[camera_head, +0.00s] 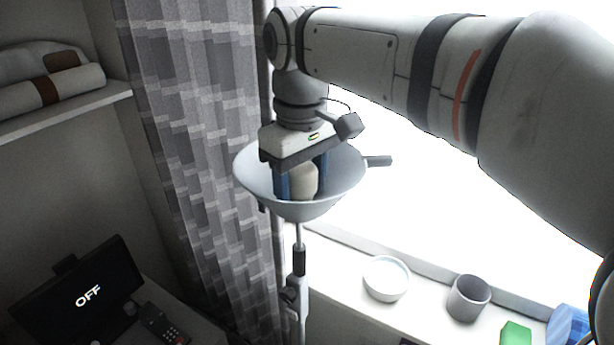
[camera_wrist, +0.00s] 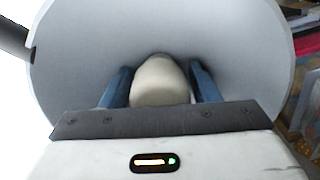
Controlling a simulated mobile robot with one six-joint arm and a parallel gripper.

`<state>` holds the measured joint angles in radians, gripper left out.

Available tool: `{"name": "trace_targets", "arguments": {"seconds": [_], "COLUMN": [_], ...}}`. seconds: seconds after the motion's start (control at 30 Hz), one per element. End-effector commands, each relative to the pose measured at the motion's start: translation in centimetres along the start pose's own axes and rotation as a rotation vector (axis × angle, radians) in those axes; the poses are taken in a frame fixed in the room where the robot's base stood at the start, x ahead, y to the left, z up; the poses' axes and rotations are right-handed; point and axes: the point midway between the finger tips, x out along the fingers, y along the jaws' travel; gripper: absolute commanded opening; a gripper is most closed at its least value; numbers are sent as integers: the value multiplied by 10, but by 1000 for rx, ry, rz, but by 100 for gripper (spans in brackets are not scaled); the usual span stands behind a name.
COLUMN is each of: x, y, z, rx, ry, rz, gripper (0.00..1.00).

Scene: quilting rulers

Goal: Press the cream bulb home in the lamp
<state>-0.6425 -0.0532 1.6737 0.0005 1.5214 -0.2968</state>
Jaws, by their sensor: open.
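The lamp (camera_head: 340,196) has a wide, pale bowl-shaped shade on a thin upright stand. The cream bulb (camera_head: 304,180) stands inside the shade, and its lower end is hidden. In the wrist view the bulb (camera_wrist: 160,82) is centred between two blue fingers, with the shade (camera_wrist: 85,50) around it. My gripper (camera_head: 302,186) points down into the shade with its fingers on either side of the bulb. The fingers are open, and a small gap shows on the right side of the bulb in the wrist view. Whether the left finger touches it I cannot tell.
A window sill beside the lamp holds a white bowl (camera_head: 387,278), a grey cup (camera_head: 468,297) and a green block (camera_head: 515,334). A patterned curtain (camera_head: 205,130) hangs close behind the lamp on the left. A dark screen (camera_head: 85,293) reads OFF at lower left.

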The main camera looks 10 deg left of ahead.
Motion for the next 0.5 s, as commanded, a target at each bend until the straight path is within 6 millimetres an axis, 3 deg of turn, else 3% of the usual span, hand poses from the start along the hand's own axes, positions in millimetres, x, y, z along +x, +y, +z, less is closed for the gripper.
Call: {"name": "trace_targets", "arguments": {"seconds": [0.5], "x": [-69], "y": [0], "z": [0], "rx": [0], "ry": [1], "rz": [1], "gripper": [71]}}
